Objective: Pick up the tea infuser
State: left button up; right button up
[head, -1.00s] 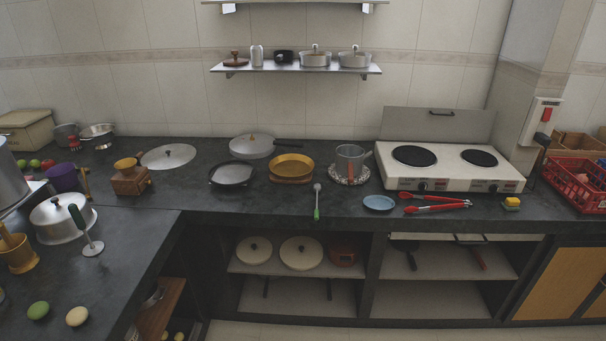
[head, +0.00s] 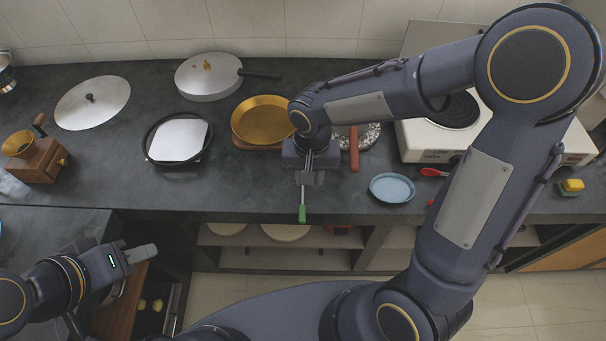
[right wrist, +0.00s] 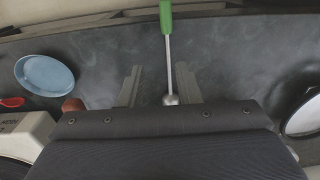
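The tea infuser has a green handle (head: 302,213), a thin metal rod and a small steel ball; it lies on the dark counter near its front edge. In the right wrist view the tea infuser (right wrist: 168,53) runs between the two fingers, with its ball partly behind the gripper body. My right gripper (right wrist: 158,87) is open, with a gap on each side of the rod. In the head view my right gripper (head: 310,178) is over the infuser and hides its ball end. My left gripper (head: 140,253) is at the lower left, away from the infuser; its finger gap is not visible.
A blue plate (head: 392,188) lies right of the infuser. The white stove (head: 425,140) is at right. Counter left of the infuser is clear.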

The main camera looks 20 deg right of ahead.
aim_at(303, 196)
jog(key=f, duration=0.5)
jog(key=w+a+f, duration=0.1)
jog(key=f, duration=0.2)
jog(key=shift+a+f+p, duration=0.1)
jog(key=shift+f+p, duration=0.2)
jog(key=shift+f, duration=0.05)
jog(key=shift+c, duration=0.2)
grip_shut()
